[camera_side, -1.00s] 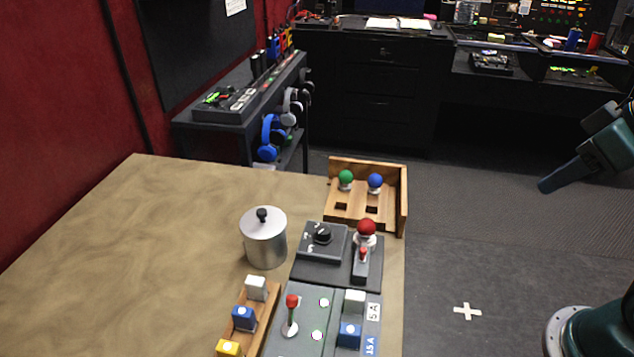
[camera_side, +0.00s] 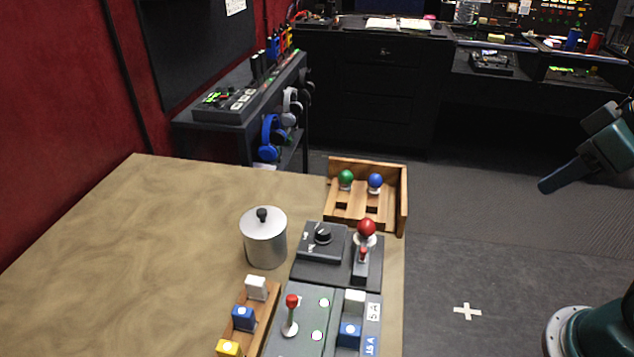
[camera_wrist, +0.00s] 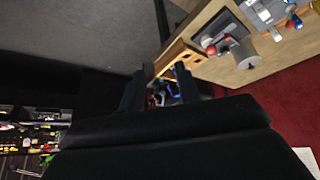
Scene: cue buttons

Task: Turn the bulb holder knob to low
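The bulb holder (camera_side: 340,273) is a dark grey unit on the table. Its black knob (camera_side: 322,234) sits on a raised grey box at its left, and a red bulb (camera_side: 366,227) stands upright at its right. The markings around the knob are too small to read. In the wrist view the holder shows small at the upper right, with the red bulb (camera_wrist: 211,50) on it. My gripper (camera_wrist: 160,82) is open, its two dark fingers apart with nothing held between them. It is well away from the knob.
A silver lidded pot (camera_side: 264,240) stands just left of the holder. A wooden tray (camera_side: 402,205) with green and blue bulbs is behind it. In front are a grey button panel (camera_side: 303,338) with a red-topped lever and a wooden button strip (camera_side: 268,312). The table's left side (camera_side: 130,260) is clear.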

